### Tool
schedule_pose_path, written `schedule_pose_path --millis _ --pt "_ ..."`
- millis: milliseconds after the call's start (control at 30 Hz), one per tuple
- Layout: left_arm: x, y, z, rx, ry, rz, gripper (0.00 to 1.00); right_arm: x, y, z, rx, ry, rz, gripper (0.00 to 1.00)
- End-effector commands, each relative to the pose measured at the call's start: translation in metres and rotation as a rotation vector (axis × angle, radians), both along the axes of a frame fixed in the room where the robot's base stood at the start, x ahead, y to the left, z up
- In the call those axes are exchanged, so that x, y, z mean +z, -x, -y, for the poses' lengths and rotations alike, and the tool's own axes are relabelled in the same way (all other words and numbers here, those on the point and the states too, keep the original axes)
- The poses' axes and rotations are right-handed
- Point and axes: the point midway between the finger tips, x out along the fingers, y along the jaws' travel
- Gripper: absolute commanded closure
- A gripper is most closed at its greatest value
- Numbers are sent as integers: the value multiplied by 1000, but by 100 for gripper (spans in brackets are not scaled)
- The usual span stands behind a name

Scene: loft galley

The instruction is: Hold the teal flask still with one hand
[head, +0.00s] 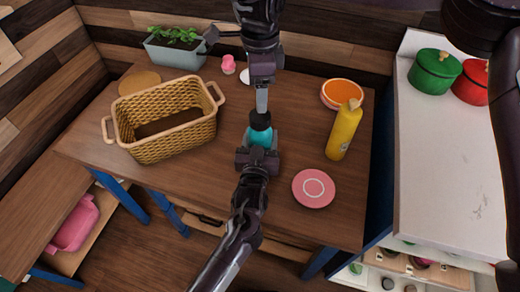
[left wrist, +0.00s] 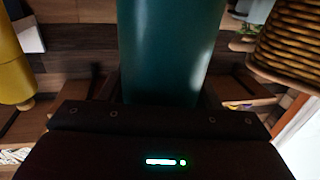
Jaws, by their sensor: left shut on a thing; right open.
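The teal flask (head: 260,138) with a black cap (head: 260,120) stands on the wooden table. My left gripper (head: 257,158) is shut on its lower body from the near side. In the left wrist view the flask's dark teal side (left wrist: 170,50) fills the middle, between the jaws. My right gripper (head: 262,104) comes down from above, open, with its fingertips right at or just above the cap. Its fingers show edge-on, so I cannot tell whether they touch the cap.
A wicker basket (head: 165,97) stands left of the flask. A yellow bottle (head: 343,130), a pink plate (head: 313,188) and an orange bowl (head: 342,93) are to the right. A planter (head: 174,54) and small pink thing (head: 228,64) stand behind. A white counter (head: 440,180) lies right.

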Motion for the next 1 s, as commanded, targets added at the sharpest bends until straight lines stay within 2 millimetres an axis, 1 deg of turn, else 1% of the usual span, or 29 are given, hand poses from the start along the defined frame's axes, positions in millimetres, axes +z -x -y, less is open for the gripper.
schedule_pose_path --millis 33,133,267,367,1000 --pt "0 0 0 0 0 1 87 0 0 0 0 0 0 35" --pt "0 0 0 0 0 1 100 0 0 0 -15 0 0 35" --pt "0 0 0 0 0 1 100 0 0 0 -119 1 0 35" --pt "1 0 0 0 0 2 100 0 0 0 -280 1 1 35" --pt "1 0 0 0 0 2 100 0 0 0 -1661 -1 2 35"
